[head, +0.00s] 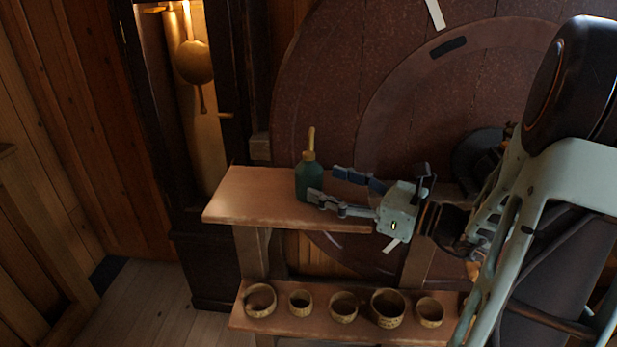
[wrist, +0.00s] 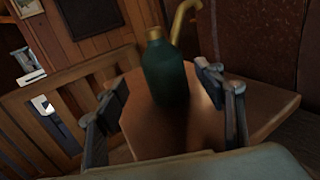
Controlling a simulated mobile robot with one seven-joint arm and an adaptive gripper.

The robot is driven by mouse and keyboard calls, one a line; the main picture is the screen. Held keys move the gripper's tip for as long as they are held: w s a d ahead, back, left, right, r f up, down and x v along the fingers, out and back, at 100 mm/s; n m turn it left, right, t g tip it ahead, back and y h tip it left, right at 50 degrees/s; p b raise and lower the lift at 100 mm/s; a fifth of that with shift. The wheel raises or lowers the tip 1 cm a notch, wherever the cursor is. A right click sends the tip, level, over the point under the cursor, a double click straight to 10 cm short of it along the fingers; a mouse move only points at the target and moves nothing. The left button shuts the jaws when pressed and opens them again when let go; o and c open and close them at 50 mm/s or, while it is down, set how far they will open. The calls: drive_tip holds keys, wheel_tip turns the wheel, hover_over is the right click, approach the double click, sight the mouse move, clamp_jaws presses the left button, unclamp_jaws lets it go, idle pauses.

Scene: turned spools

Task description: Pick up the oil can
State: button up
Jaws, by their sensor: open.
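The oil can (head: 309,181) is a dark green bottle with a brass-coloured spout. In the wrist view the oil can (wrist: 168,75) stands ahead, between the two fingers but farther off. My gripper (head: 325,184) is open and reaches in from the right, its fingertips close to the can. In the wrist view my gripper (wrist: 163,86) has one finger on each side of the picture with nothing held between them. I cannot tell if a finger touches the can.
A lower shelf (head: 290,325) holds several round woven-looking rings (head: 343,306). A large dark red disc (head: 330,60) stands behind the upper shelf. A dark clock case with a pendulum (head: 194,62) stands at the back left. The upper shelf left of the can is bare.

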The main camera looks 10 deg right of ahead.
sight(307, 174)
drive_tip(key=shift+x, duration=3.15)
drive_tip(key=shift+w+d+r, duration=0.15)
drive_tip(key=shift+d, duration=0.05)
drive_tip(key=shift+c, duration=0.6)
drive_tip(key=c, duration=1.3)
drive_tip(key=shift+o, duration=0.2)
wheel_tip(307, 174, up, 10)
drive_tip(key=shift+p, duration=0.9)
